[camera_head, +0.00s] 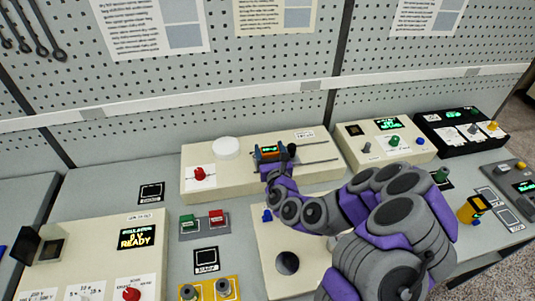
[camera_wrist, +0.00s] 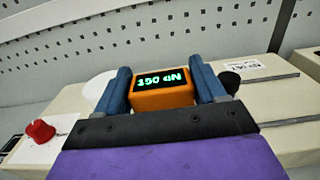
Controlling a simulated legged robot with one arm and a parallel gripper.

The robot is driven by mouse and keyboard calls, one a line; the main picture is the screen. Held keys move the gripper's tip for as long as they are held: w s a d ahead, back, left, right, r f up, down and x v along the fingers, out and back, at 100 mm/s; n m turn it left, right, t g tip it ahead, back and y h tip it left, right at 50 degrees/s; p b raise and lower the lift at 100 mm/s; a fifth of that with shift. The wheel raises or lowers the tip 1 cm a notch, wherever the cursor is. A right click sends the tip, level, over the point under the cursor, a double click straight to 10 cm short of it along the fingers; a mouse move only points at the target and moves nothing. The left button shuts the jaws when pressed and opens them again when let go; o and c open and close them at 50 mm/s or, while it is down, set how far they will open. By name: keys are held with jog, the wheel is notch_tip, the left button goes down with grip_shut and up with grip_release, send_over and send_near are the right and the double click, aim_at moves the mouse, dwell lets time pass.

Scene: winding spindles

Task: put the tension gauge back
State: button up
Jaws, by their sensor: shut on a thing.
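The tension gauge is an orange block with a lit green display; it shows in the head view (camera_head: 269,150) and large in the wrist view (camera_wrist: 162,97). My gripper (camera_head: 270,158) is shut on it, with a blue finger on each side in the wrist view (camera_wrist: 163,85). The gauge is over the long cream box (camera_head: 240,182), near its thin rods. I cannot tell whether it touches the box. The gauge's underside is hidden.
The cream box carries a white disc (camera_head: 226,147), a red knob (camera_head: 200,174) and a dark round post (camera_wrist: 230,82) right of the gauge. A cream panel with a round hole (camera_head: 287,263) lies in front, partly behind my arm. A yellow device (camera_head: 469,211) stands at right.

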aim_at(268, 147)
jog(key=shift+f+b+x, duration=0.2)
jog(key=shift+b+x, duration=0.3)
jog(key=shift+x, duration=1.4)
jog(key=shift+w+f+b, duration=0.2)
jog(key=shift+f+b, duration=0.2)
jog(key=shift+f, duration=0.15)
jog(key=shift+w+f+b, duration=0.15)
jog(key=shift+f+b, duration=0.2)
jog(key=shift+f, duration=0.2)
jog(key=shift+f+p, duration=0.1)
jog(key=shift+p, duration=0.5)
jog(key=shift+f, duration=0.3)
jog(key=shift+f+p, duration=0.1)
jog(key=shift+p, duration=0.25)
jog(key=o, duration=1.3)
jog(key=shift+f, duration=0.1)
jog(key=b, duration=0.3)
jog(key=shift+f, duration=0.25)
